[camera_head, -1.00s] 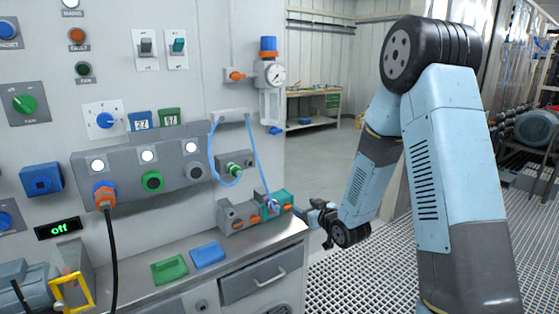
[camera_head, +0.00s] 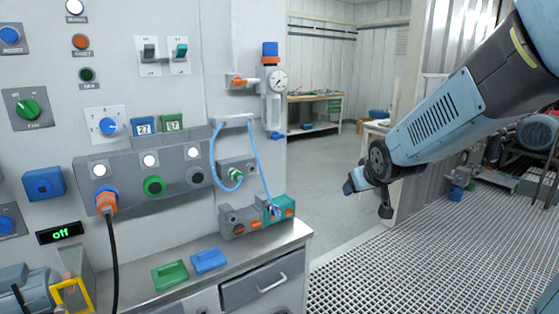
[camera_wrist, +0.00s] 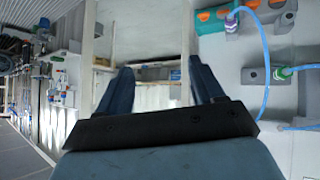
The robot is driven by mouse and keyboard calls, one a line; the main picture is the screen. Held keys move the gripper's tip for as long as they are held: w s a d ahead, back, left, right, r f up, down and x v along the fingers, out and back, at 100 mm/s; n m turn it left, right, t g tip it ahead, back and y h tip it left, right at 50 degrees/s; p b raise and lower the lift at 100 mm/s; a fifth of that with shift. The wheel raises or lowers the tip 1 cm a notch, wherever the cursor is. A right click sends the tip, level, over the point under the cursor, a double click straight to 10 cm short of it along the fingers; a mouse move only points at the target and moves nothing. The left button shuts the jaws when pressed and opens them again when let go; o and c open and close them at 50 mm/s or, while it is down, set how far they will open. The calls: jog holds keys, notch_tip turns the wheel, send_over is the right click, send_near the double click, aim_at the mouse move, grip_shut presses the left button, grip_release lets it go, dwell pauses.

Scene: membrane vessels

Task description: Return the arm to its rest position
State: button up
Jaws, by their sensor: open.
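My gripper (camera_head: 368,190) hangs in free air at the end of my arm in the head view, to the right of the panel bench and apart from it. In the wrist view my gripper (camera_wrist: 160,85) shows two dark blue fingers spread wide with nothing between them. My arm reaches in from the upper right of the head view. The far room shows behind the fingers.
The control panel (camera_head: 150,75) and its steel bench (camera_head: 225,262) fill the left. A blue hose (camera_head: 213,160) loops down to a grey and teal block (camera_head: 277,209). A workbench (camera_head: 315,110) stands far back.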

jog(key=s+d+r+m+g, duration=0.1)
jog(key=s+r+g, duration=0.1)
jog(key=s, duration=0.9)
jog(key=s+d+r+m+g, duration=0.1)
jog(key=s+r+m+g, duration=0.1)
jog(key=s, duration=0.9)
jog(key=shift+s+d+r, duration=0.25)
jog(key=shift+s+r, duration=0.1)
jog(key=shift+r, duration=0.4)
jog(key=shift+c, duration=0.3)
